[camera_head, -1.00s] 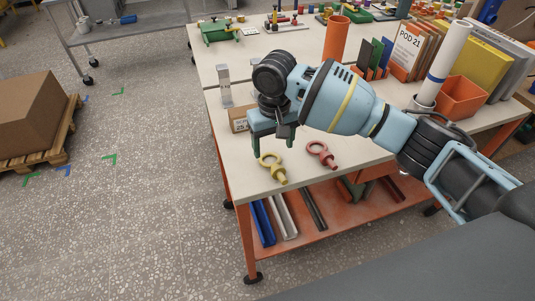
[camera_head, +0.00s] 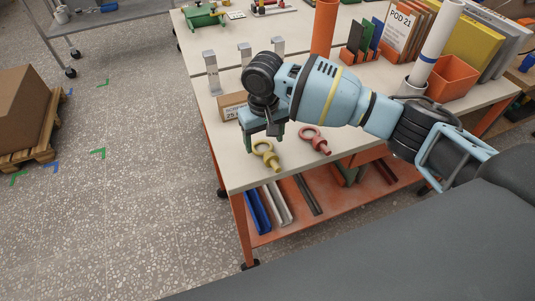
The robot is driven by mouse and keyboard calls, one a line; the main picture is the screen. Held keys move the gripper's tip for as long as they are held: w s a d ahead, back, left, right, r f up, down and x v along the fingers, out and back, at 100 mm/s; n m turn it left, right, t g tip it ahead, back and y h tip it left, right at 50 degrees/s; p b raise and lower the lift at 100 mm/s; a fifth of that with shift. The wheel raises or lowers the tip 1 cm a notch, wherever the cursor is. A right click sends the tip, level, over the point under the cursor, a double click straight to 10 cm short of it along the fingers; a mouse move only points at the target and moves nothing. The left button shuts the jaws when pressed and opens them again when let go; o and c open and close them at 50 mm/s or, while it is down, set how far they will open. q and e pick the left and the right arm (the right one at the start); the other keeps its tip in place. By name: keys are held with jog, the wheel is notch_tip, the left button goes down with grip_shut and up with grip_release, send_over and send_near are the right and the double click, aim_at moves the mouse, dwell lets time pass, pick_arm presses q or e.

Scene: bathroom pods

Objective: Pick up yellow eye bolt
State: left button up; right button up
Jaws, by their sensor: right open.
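The yellow eye bolt (camera_head: 272,158) lies on the white tabletop near its front left edge, its ring to the back and its shank pointing toward me. My right gripper (camera_head: 264,142) points down, open and empty, just behind and over the ring in the picture. Its dark green fingers overlap the top of the ring in view; I cannot tell whether they touch it. A red eye bolt (camera_head: 317,143) lies just right of the yellow one. My left gripper is not in view.
A small cardboard box (camera_head: 231,106) and upright metal brackets (camera_head: 211,73) stand behind the gripper. An orange tube (camera_head: 323,28), file racks and an orange bin (camera_head: 452,78) stand farther right. The lower shelf (camera_head: 290,218) holds coloured channels.

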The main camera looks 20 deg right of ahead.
aim_at(265, 150)
jog(key=shift+f, duration=1.55)
jog(key=c, duration=1.1)
jog(key=shift+c, duration=0.2)
jog(key=shift+r, duration=0.1)
